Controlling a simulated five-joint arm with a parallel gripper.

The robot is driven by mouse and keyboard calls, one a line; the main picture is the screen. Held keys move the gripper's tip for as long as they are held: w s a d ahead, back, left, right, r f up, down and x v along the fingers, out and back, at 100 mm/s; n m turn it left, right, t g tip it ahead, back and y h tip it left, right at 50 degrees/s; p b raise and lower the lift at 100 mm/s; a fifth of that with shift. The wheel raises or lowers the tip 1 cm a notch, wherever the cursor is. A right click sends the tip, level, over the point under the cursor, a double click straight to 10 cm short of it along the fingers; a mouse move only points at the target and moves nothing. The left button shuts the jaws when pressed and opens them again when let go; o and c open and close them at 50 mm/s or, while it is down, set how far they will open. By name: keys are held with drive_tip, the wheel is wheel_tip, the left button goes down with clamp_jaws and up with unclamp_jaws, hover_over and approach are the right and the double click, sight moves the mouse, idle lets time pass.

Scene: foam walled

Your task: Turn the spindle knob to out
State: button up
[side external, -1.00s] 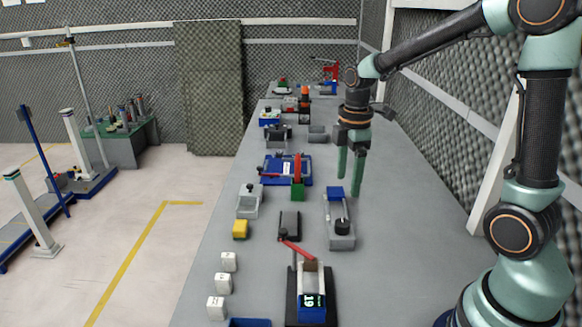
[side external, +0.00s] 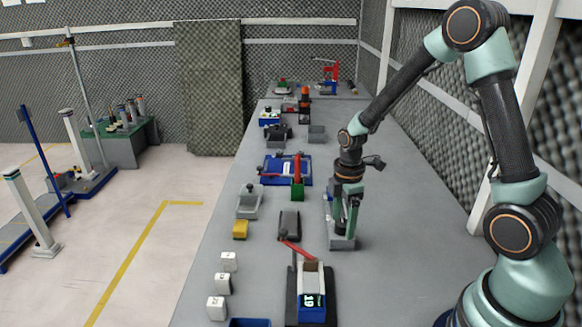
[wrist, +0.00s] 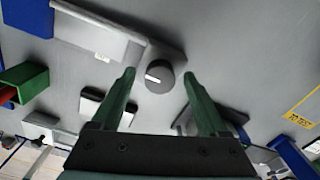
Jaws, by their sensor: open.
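The spindle knob (wrist: 158,80) is a dark round knob with a white pointer line across its top, mounted at one end of a grey fixture (wrist: 110,35). In the wrist view it shows between the two fingers of my gripper (wrist: 158,76), with a gap on each side. The pointer lies roughly sideways in that view. In the side view my gripper (side external: 344,228) points down over the fixture (side external: 341,243), and its fingers hide the knob. The gripper is open and holds nothing. I cannot read any position marks around the knob.
A dark pad (side external: 289,224) and a red-levered fixture (side external: 311,297) with a display stand nearby. A green block (side external: 297,190), a grey tray (side external: 249,203), a yellow block (side external: 240,229) and white blocks (side external: 223,284) are to the left. The bench right of the fixture is clear.

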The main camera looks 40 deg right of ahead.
drive_tip(key=shift+f, duration=0.1)
clamp_jaws()
